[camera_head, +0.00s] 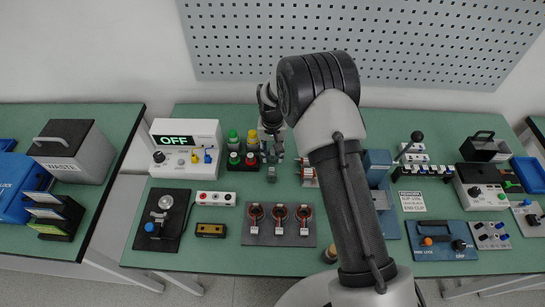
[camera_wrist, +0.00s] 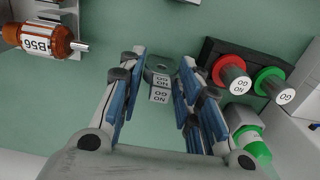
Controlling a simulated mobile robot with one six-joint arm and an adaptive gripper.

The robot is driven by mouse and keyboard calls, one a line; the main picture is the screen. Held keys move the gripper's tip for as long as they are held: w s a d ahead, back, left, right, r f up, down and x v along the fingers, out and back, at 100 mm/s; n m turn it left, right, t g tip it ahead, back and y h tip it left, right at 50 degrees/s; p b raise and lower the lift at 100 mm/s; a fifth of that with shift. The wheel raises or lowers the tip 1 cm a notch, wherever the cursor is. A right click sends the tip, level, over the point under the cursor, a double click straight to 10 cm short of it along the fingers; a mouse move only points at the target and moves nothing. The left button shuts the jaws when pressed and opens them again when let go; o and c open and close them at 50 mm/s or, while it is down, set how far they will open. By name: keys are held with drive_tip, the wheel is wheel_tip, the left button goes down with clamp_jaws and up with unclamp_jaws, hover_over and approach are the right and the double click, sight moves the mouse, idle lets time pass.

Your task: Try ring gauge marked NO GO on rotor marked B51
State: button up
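My gripper (camera_wrist: 160,62) points down over the green bench with its two blue-padded fingers apart. Between the fingers in the wrist view is a small grey ring gauge (camera_wrist: 161,66) with a white label block that appears to read NO GO, upside down. I see no finger touching it, and the height of the fingers above it is unclear. An orange-brown rotor marked B56 (camera_wrist: 40,42) lies in a holder at the upper left. No rotor marked B51 is readable; my arm hides part of the rotor area.
Close right of the gripper stands a dark rack (camera_wrist: 213,50) with red (camera_wrist: 228,70) and green (camera_wrist: 268,80) handled gauges. In the head view, a dark tray (camera_head: 267,239) with copper-wound parts lies in front. A white OFF meter (camera_head: 172,167) stands left.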

drive_tip(key=shift+c, duration=0.4)
drive_tip(key=c, duration=0.6)
drive_tip(key=shift+r, duration=0.1)
drive_tip(key=shift+r+p, duration=0.8)
drive_tip(key=shift+r, duration=0.6)
drive_tip(key=shift+r, duration=0.1)
